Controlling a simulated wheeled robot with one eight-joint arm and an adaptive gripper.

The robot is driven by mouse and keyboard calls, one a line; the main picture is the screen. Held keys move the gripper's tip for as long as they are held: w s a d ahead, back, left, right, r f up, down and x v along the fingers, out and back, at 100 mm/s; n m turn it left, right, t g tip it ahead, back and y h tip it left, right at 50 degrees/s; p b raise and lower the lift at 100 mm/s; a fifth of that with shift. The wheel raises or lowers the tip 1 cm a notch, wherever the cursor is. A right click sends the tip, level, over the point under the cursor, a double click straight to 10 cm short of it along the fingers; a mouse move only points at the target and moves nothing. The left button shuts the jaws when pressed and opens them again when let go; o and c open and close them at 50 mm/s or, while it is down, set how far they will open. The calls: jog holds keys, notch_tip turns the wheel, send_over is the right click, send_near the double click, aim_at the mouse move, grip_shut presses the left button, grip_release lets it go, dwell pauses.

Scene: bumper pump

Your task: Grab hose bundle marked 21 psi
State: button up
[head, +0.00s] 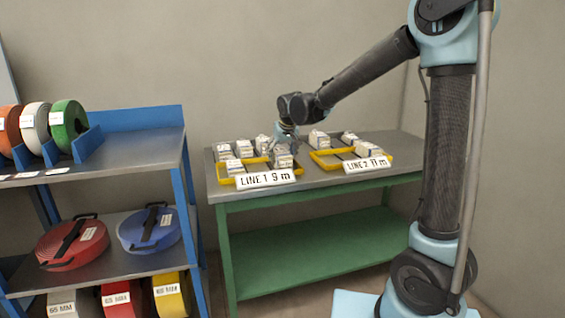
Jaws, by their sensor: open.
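Several small white-grey bundles with labels sit on the table, in and around two yellow-rimmed trays. Their labels are too small to read, so I cannot tell which is marked 21 psi. Bundles show at the left tray, such as the left bundle (235,167) and the front-right bundle (283,160), and others at the right tray, such as the back bundle (318,139). My gripper (286,140) is open and points down over the left tray, just above or behind the front-right bundle. Whether it touches that bundle is unclear.
The left tray (256,160) has a sign reading LINE 1 9 m (265,179); the right tray (383,157) has one reading LINE 2 11 m (367,164). The green-framed table (320,182) stands right of a blue shelf (160,152) holding coloured hose rolls (68,125).

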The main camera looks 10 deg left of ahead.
jog(key=shift+f, duration=0.25)
dwell(0.5)
jog(key=c, duration=1.6)
